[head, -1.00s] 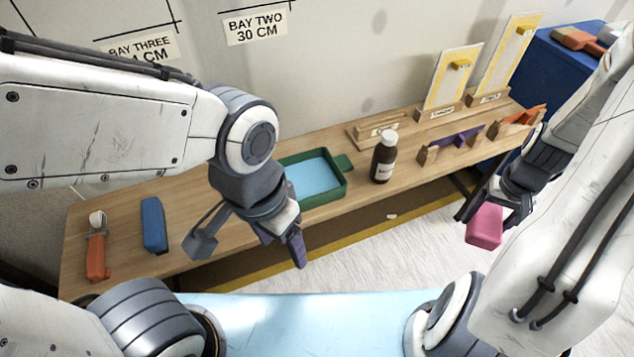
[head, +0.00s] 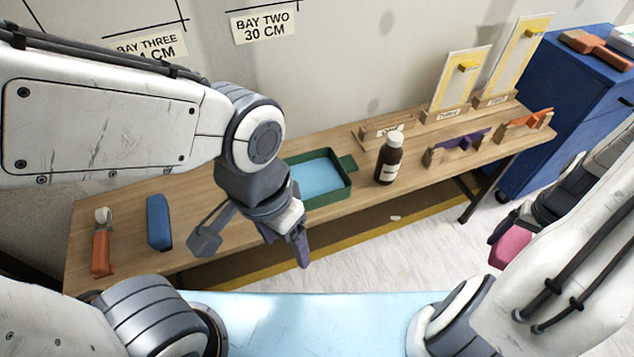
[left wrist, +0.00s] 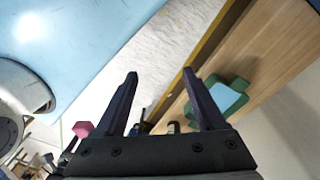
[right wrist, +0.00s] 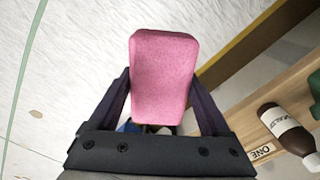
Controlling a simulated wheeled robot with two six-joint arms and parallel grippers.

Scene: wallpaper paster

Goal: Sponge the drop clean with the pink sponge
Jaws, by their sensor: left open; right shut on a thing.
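The pink sponge (head: 513,249) is in my right gripper (head: 522,222) at the right of the head view, above the floor and clear of the bench. In the right wrist view the sponge (right wrist: 164,75) stands out between the two fingers, which are shut on it. It also shows small in the left wrist view (left wrist: 83,128). My left gripper (head: 288,246) is open and empty in front of the bench; its spread fingers show in the left wrist view (left wrist: 162,88). I cannot tell which surface is the drop; the wall bears bay labels, one reading BAY TWO 30 CM (head: 264,25).
The wooden bench (head: 225,185) holds a green tray (head: 347,190) with pale blue inside, a brown bottle (head: 388,160), a blue block (head: 159,222) and an orange-handled tool (head: 103,247). A blue cabinet (head: 570,110) stands at right. The floor between is open.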

